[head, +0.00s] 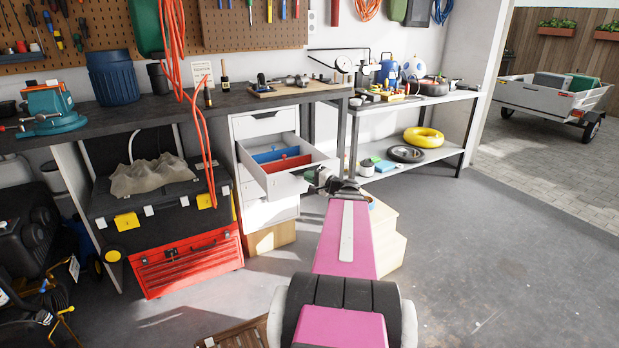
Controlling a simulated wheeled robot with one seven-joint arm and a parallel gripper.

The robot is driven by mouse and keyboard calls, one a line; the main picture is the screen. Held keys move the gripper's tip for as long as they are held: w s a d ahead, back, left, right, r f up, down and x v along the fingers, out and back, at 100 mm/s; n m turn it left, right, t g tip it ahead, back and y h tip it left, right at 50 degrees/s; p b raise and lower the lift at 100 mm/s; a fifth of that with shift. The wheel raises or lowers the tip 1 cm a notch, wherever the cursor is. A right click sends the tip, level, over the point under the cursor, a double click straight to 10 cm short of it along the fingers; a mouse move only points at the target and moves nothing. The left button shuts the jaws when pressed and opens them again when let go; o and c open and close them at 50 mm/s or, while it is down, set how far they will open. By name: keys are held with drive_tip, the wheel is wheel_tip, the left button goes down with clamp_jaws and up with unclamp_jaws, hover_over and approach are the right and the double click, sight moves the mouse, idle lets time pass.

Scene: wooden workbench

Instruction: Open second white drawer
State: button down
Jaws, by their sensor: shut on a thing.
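The white drawer unit (246,125) stands under the dark workbench. Its second white drawer (287,187), just below the shut top drawer (265,122), is pulled well out. A blue item (273,155) and a red item (287,164) lie inside it. My gripper (318,181) is at the right end of the drawer's front, shut on the drawer. The exact grip and any handle there are too small and partly hidden by my arm.
A red toolbox (187,262) stands left of the unit on the floor. A wooden step block (388,240) is close to my arm on the right. A metal shelf (425,168) stands beyond it. The concrete floor on the right is clear.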

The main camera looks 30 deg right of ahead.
drive_tip(key=c, duration=1.3)
unclamp_jaws()
drive_tip(key=v, duration=1)
drive_tip(key=shift+s+d, duration=0.2)
drive_tip(key=shift+s, duration=0.15)
drive_tip(key=a+f+n+g+h, duration=0.2)
drive_tip(key=a+f+n+g, duration=0.2)
drive_tip(key=a, duration=0.7)
drive_tip(key=s+a+f+n+g+h, duration=0.1)
drive_tip(key=a+f+n+g+h, duration=0.2)
drive_tip(key=a+f+g, duration=0.4)
drive_tip(key=a+f+n+g+h, duration=0.2)
drive_tip(key=a+f+n+g, duration=0.3)
drive_tip(key=a, duration=1.1)
wheel_tip(320, 180, down, 2)
drive_tip(key=shift+s+f+n, duration=0.2)
drive_tip(key=shift+s+n, duration=0.15)
drive_tip(key=shift+n, duration=0.25)
